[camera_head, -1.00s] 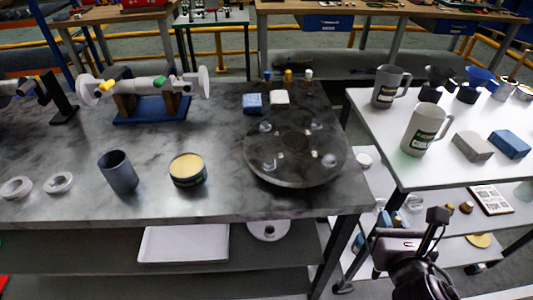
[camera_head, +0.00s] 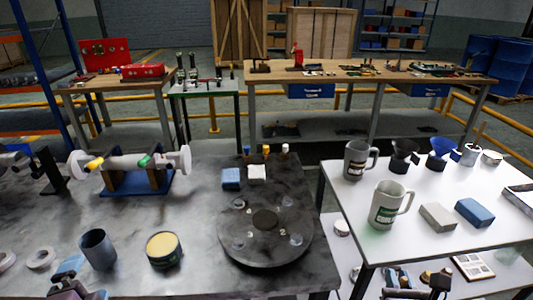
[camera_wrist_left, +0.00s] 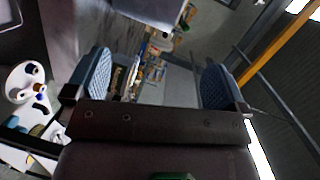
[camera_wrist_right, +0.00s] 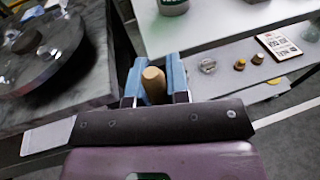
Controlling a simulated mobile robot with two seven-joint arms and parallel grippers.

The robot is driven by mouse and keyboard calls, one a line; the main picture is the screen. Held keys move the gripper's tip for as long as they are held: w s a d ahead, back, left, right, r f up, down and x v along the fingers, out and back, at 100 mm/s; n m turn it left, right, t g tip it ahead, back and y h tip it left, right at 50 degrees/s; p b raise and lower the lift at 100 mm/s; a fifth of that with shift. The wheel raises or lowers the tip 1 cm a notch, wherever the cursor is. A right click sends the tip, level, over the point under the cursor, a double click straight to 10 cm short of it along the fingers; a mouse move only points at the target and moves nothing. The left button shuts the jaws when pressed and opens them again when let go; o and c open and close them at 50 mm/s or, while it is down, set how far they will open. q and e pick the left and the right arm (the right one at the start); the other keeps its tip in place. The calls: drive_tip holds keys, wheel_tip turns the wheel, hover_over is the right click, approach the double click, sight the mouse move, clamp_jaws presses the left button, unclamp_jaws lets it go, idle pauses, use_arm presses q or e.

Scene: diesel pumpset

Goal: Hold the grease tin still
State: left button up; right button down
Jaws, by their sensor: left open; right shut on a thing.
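The grease tin (camera_head: 164,250) is a dark green tin with a pale yellow top. It stands upright on the grey marbled bench (camera_head: 200,215) in the head view, just right of a grey cup (camera_head: 98,250). My left gripper (camera_head: 84,282) is open at the lower left, left of the tin and in front of the cup. In the left wrist view its blue pads (camera_wrist_left: 155,82) are wide apart with nothing held. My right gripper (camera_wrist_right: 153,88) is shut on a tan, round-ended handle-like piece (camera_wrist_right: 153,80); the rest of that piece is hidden.
A round dark turntable (camera_head: 264,228) stands right of the tin. A blue stand (camera_head: 140,182) with a shaft is behind. Pale rings (camera_head: 40,258) lie at the left. The white table (camera_head: 345,205) at the right holds mugs and blocks. Bench between tin and turntable is clear.

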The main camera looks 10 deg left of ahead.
sight(157, 248)
use_arm(q)
drive_tip(key=w+m+h, duration=0.1)
drive_tip(key=m+h, duration=0.3)
drive_tip(key=m, duration=0.5)
drive_tip(key=w+d+r+m+g+h, duration=0.1)
drive_tip(key=m+h, duration=0.4)
drive_tip(key=m, duration=0.5)
drive_tip(key=w+d+m+h, duration=0.1)
drive_tip(key=m+h, duration=0.4)
drive_tip(key=m, duration=0.5)
drive_tip(key=shift+w+d+r+g, duration=0.1)
drive_tip(key=shift+w+r+g, duration=0.05)
drive_tip(key=shift+w, duration=0.3)
drive_tip(key=shift+w+d+r+g, duration=0.1)
drive_tip(key=shift+w+g, duration=0.05)
drive_tip(key=shift+w, duration=0.3)
drive_tip(key=shift+s+a+f+m+g, duration=0.15)
drive_tip(key=shift+a+f+m+g, duration=0.25)
drive_tip(key=shift+f+m+g, duration=0.35)
drive_tip(key=shift+w+d+m, duration=0.1)
drive_tip(key=shift+w+m, duration=0.15)
drive_tip(key=x, duration=1.1)
drive_tip(key=shift+w+d+f, duration=0.1)
drive_tip(key=shift+f, duration=0.05)
drive_tip(key=shift+c, duration=0.5)
drive_tip(key=shift+o, duration=0.5)
